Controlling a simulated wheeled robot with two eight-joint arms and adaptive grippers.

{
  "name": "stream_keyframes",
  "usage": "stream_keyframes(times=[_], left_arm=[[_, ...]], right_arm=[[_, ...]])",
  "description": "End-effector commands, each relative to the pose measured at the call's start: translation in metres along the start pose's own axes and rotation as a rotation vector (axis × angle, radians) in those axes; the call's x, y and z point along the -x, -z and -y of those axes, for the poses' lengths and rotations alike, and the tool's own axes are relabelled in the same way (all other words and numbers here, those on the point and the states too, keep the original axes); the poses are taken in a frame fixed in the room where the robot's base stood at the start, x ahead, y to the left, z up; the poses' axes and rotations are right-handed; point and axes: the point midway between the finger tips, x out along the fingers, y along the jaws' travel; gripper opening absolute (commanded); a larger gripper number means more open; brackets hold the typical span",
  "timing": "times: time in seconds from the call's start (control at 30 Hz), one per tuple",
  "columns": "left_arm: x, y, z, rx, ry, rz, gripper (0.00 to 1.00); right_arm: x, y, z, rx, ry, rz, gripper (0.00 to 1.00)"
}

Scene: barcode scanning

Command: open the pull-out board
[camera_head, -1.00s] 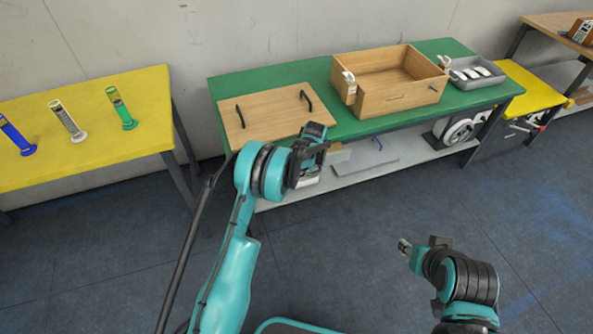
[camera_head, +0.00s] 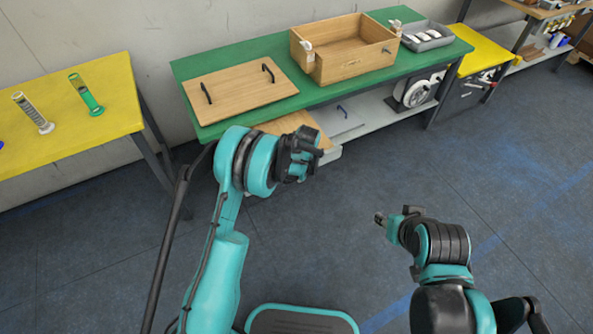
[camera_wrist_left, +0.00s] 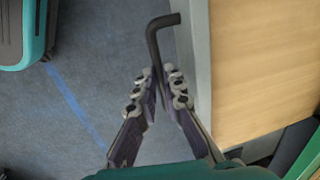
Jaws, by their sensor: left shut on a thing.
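The pull-out board (camera_head: 292,122) is a light wooden panel showing below the front edge of the green table, behind my left gripper. In the left wrist view its wooden face (camera_wrist_left: 265,70) fills the right side, with a grey edge along it. A dark bent handle (camera_wrist_left: 158,38) stands at that edge. My left gripper (camera_head: 312,152) is shut on the handle, its two fingers (camera_wrist_left: 160,82) on either side of the bar. The arm partly hides the board in the head view. My right gripper (camera_head: 380,219) hangs over the open floor, away from the table; its fingers are too small to read.
The green table (camera_head: 320,98) carries a flat board with two black handles (camera_head: 240,88), a wooden box (camera_head: 345,65) and a grey tray (camera_head: 428,42). A lower shelf (camera_head: 375,118) lies beneath. A yellow table (camera_head: 70,120) stands left. Floor in front is clear.

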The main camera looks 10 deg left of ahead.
Motion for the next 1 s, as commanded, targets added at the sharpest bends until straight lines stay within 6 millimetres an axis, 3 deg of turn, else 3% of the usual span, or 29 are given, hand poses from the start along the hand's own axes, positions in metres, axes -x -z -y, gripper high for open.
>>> stream_keyframes(times=[0.27, 0.33, 0.67, 0.83, 1.0], left_arm=[[-0.001, 0.001, -0.001, 0.000, -0.001, -0.001, 0.00], [-0.001, 0.001, -0.001, 0.000, -0.001, -0.001, 0.19], [0.001, 0.000, 0.000, 0.000, 0.000, 0.000, 0.19], [0.021, 0.000, 0.000, 0.000, 0.000, 0.000, 0.19], [0.058, 0.000, -0.001, 0.000, 0.000, 0.000, 0.19]], right_arm=[[0.000, 0.000, 0.000, 0.000, 0.000, 0.000, 0.40], [0.000, 0.000, 0.000, 0.000, 0.000, 0.000, 0.40], [0.000, 0.000, 0.000, 0.000, 0.000, 0.000, 0.40], [0.000, 0.000, 0.000, 0.000, 0.000, 0.000, 0.40], [0.000, 0.000, 0.000, 0.000, 0.000, 0.000, 0.40]])
